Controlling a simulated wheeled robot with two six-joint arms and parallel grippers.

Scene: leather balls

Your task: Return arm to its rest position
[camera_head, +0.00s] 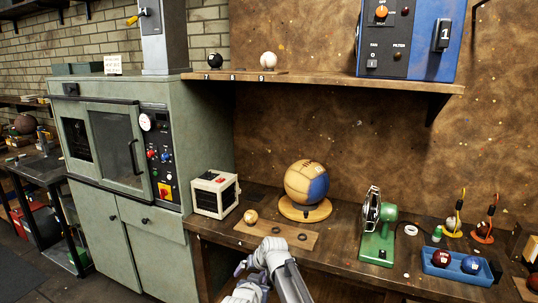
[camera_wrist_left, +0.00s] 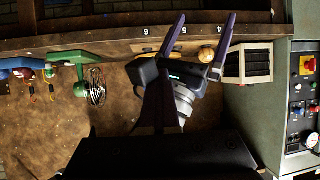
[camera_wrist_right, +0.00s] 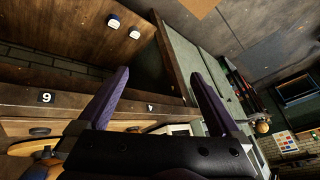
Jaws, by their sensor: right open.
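In the right wrist view, my right gripper (camera_wrist_right: 160,80) is wide open and empty, with floor and bench front beyond the fingers.
A board (camera_head: 262,232) with a small tan ball (camera_head: 250,216) lies on the bench. A white box (camera_head: 214,193), large ball (camera_head: 306,182) on a stand, green fan (camera_head: 380,235) and blue tray (camera_head: 457,267) stand along it. A green cabinet (camera_head: 120,230) is at left.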

